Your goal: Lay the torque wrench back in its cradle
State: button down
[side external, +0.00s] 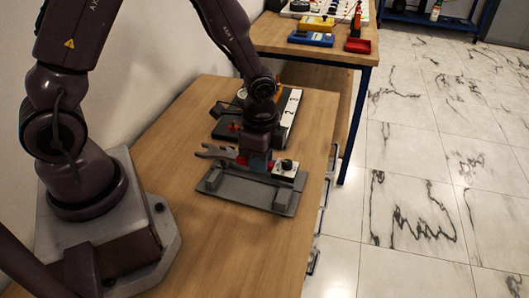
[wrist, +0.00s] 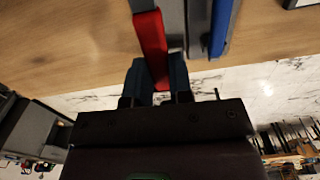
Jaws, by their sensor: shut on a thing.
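The torque wrench has a grey open-ended head (side external: 216,152) and a red handle (wrist: 150,42). My gripper (side external: 257,163) is shut on the red handle, which runs between its two fingers in the wrist view (wrist: 157,80). The cradle is a grey plate (side external: 238,191) with raised blocks near its left and right ends. The wrench lies roughly along the plate's far long side, its head pointing left. It appears a little above the plate, but the gap is hard to judge. My gripper hides part of the handle.
A small white plate with a black knob (side external: 287,167) is at the cradle's right end. A dark case with a white numbered strip (side external: 290,108) lies just behind my gripper. A second bench holds a yellow and blue meter (side external: 311,39). The wooden bench top (side external: 175,150) is clear at left.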

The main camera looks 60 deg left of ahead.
jog(key=shift+f, duration=0.15)
jog(key=shift+f, duration=3.35)
jog(key=c, duration=0.9)
grip_release()
jog(key=shift+c, duration=0.2)
notch_tip(320, 180, up, 13)
